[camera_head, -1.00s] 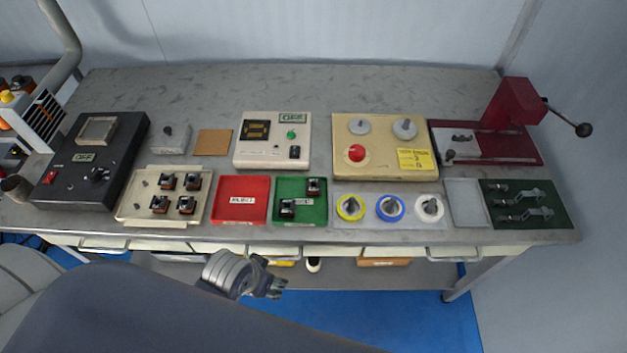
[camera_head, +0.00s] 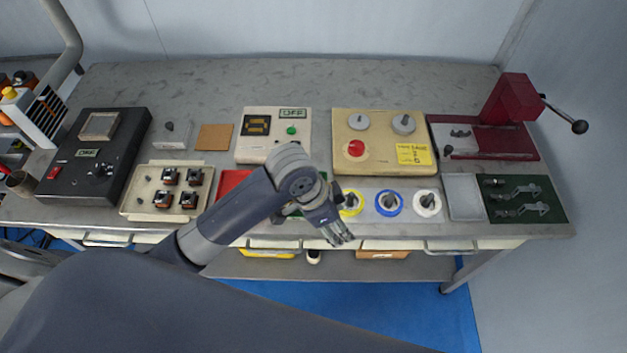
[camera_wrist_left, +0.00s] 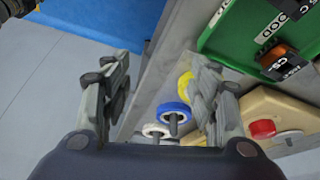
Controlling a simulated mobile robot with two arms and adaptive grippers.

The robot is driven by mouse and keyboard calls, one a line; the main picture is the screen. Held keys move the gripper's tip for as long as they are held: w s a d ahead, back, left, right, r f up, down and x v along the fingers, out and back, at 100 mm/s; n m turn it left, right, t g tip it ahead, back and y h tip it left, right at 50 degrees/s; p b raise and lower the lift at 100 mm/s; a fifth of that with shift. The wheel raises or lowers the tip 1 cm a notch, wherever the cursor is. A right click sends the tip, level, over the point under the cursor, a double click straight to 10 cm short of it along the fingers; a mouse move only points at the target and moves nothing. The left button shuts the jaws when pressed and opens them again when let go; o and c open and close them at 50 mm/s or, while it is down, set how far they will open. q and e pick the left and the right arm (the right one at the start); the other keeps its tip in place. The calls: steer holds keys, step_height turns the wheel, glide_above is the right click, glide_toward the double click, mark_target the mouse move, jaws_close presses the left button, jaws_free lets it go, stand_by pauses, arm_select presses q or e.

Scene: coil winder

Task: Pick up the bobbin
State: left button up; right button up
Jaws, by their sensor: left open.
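Three round bobbins, yellow (camera_head: 351,203), blue (camera_head: 389,203) and white (camera_head: 427,202), lie in a row near the front edge of the bench. Each has a dark post at its middle. I cannot tell which one the task names. My left gripper (camera_head: 339,234) is open and empty at the bench's front edge, just in front of the yellow bobbin and apart from it. In the left wrist view, yellow (camera_wrist_left: 184,82), blue (camera_wrist_left: 173,113) and white (camera_wrist_left: 155,131) show between the open fingers (camera_wrist_left: 160,95); the right finger partly hides yellow. My right gripper is out of view.
My left arm covers much of the red tray (camera_head: 232,181) and green tray. A beige winder (camera_head: 383,167) stands behind the bobbins. A grey tray (camera_head: 464,197) and dark green mat (camera_head: 555,213) lie right of them. The back of the bench (camera_head: 290,80) is clear.

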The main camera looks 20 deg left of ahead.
arm_select(q)
steer(key=w+a+r+m+g+y, duration=0.2)
steer(key=w+a+r+m+y, duration=0.2)
steer(key=w+a+r, duration=0.55)
steer(key=f, duration=0.2)
steer(key=w+f, duration=0.1)
steer(key=f+p, duration=0.1)
steer(key=f, duration=0.1)
steer(key=shift+w+a+f, duration=0.3)
steer(key=shift+f, duration=0.05)
steer(key=shift+s+f, duration=0.1)
steer(key=shift+f, duration=0.55)
step_height(320, 180, down, 4)
steer(key=shift+s+d+r+p, duration=0.1)
steer(key=shift+d+r+p, duration=0.1)
steer(key=shift+p, duration=0.6)
steer(key=shift+f, duration=0.35)
steer(key=shift+c, duration=0.2)
